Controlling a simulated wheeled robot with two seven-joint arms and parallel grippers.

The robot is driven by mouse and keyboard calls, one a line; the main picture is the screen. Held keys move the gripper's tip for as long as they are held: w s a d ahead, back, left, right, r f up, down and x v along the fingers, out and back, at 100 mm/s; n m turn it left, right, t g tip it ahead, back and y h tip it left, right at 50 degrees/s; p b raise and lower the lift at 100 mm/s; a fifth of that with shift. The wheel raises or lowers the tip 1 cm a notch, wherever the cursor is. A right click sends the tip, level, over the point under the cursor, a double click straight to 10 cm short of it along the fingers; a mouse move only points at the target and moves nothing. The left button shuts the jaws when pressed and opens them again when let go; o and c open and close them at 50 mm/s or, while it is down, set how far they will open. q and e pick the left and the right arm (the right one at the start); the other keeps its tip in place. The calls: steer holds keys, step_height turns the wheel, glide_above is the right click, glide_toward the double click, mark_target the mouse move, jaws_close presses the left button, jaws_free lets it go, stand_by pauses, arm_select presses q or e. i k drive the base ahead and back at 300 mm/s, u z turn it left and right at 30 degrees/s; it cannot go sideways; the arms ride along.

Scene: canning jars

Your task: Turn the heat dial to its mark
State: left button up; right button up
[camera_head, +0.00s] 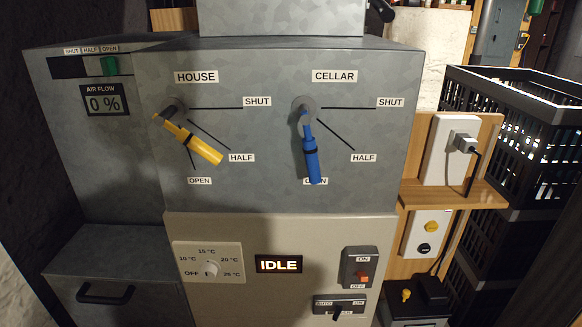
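The heat dial (211,268) is a small white round knob on a white square plate, low on the beige front panel. Neither of my grippers is in view.
A red switch (363,278) sits right of the display. Black crates (520,130) stand at right. The space before the dial is clear.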

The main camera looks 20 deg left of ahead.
mark_target(209, 269)
steer(key=u, duration=1.4)
steer(key=k, duration=0.6)
steer(key=u, duration=0.35)
